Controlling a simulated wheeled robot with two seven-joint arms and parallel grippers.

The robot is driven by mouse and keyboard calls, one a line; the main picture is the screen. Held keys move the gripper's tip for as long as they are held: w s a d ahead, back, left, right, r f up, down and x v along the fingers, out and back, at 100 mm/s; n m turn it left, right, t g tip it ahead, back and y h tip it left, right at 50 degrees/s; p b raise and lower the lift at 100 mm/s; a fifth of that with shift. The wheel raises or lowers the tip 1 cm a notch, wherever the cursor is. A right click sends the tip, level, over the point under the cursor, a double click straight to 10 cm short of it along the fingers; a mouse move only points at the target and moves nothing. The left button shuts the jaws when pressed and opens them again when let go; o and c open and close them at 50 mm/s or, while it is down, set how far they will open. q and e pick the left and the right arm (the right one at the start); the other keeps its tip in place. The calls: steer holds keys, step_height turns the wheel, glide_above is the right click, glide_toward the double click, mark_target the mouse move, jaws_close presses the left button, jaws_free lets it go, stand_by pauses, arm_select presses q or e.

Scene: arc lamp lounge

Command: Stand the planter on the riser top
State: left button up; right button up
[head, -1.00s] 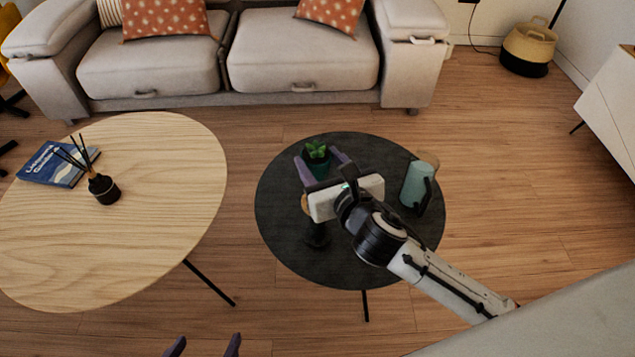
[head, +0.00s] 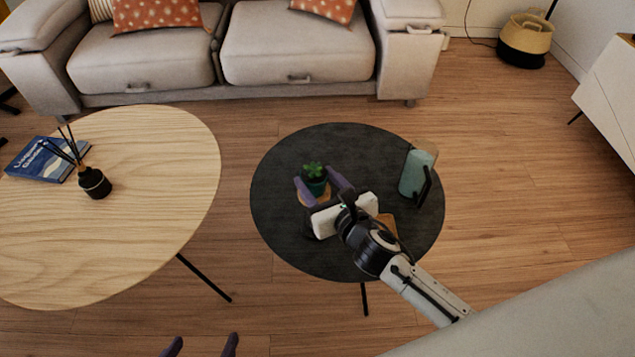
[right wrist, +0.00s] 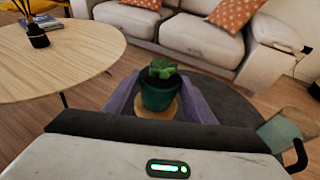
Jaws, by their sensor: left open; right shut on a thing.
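The planter (head: 315,184), a dark green pot with a small succulent, is upright between the purple fingers of my right gripper (head: 325,184), which is shut on it. The planter also shows in the right wrist view (right wrist: 159,93). The riser top (head: 305,199), a round wooden disc, shows directly beneath the pot, and its front edge is visible in the right wrist view (right wrist: 152,114). I cannot tell whether the pot's base touches it. My gripper hides the riser's lower part. My left gripper (head: 201,346) is open and empty at the bottom edge of the head view.
The riser is on a round black table (head: 280,235). A pale wooden table (head: 150,210) holds a book (head: 38,160) and a diffuser (head: 95,183).

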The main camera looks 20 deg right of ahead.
steer(key=shift+r, duration=0.15)
steer(key=o, duration=1.2)
steer(key=shift+f, duration=0.2)
